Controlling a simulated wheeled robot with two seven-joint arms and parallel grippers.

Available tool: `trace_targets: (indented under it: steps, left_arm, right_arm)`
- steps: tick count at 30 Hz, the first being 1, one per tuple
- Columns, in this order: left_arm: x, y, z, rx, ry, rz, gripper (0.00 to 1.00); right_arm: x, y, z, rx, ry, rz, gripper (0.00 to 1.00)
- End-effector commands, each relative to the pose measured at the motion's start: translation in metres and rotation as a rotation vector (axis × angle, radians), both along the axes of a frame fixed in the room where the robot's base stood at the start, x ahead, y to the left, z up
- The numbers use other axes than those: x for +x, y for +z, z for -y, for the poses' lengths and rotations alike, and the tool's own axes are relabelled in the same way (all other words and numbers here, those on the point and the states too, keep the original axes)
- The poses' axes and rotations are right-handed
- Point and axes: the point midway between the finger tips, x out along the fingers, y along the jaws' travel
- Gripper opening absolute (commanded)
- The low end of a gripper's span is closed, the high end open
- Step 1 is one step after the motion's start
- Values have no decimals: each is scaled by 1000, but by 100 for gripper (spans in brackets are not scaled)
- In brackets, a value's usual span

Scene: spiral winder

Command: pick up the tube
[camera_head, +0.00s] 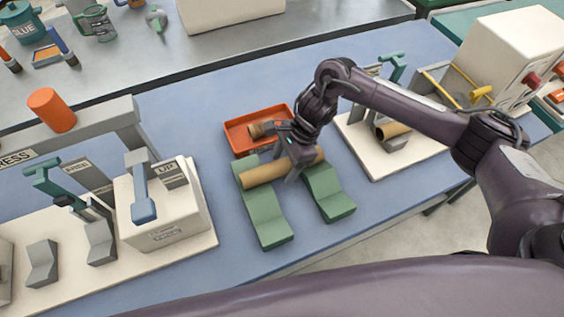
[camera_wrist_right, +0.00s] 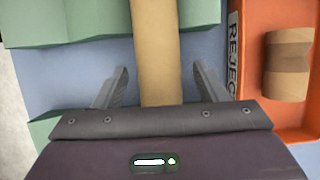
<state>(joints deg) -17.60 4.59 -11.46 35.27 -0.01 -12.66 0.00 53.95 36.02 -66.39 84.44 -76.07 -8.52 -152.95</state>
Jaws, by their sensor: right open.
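The tan cardboard tube (camera_head: 264,174) lies across two green cradle supports (camera_head: 263,219) on the blue table. My right gripper (camera_head: 293,165) is over the tube, toward its right part, and hides some of it in the head view. In the right wrist view the tube (camera_wrist_right: 158,60) runs between the two spread fingers of the right gripper (camera_wrist_right: 160,88), with a gap on each side. The right gripper is open. My left gripper is not in view.
An orange reject tray (camera_head: 239,140) holding a short brown roll (camera_head: 257,130) stands just behind the tube. A press fixture (camera_head: 165,210) is at the left. A cream-based fixture (camera_head: 365,150) with another tube piece (camera_head: 393,131) is at the right.

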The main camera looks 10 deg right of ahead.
Motion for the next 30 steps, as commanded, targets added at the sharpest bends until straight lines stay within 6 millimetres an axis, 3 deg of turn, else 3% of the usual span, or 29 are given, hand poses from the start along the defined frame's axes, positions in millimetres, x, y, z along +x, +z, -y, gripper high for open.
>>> trace_targets:
  steps: [7, 18, 30]
  left_arm:
    - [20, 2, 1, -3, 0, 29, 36]
    - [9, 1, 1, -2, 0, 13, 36]
    - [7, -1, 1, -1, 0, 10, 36]
  right_arm:
    - [0, -3, -1, -1, 1, 1, 66]
    - [0, -2, -1, 0, 1, 1, 18]
    - [1, 5, -1, 2, 1, 3, 17]
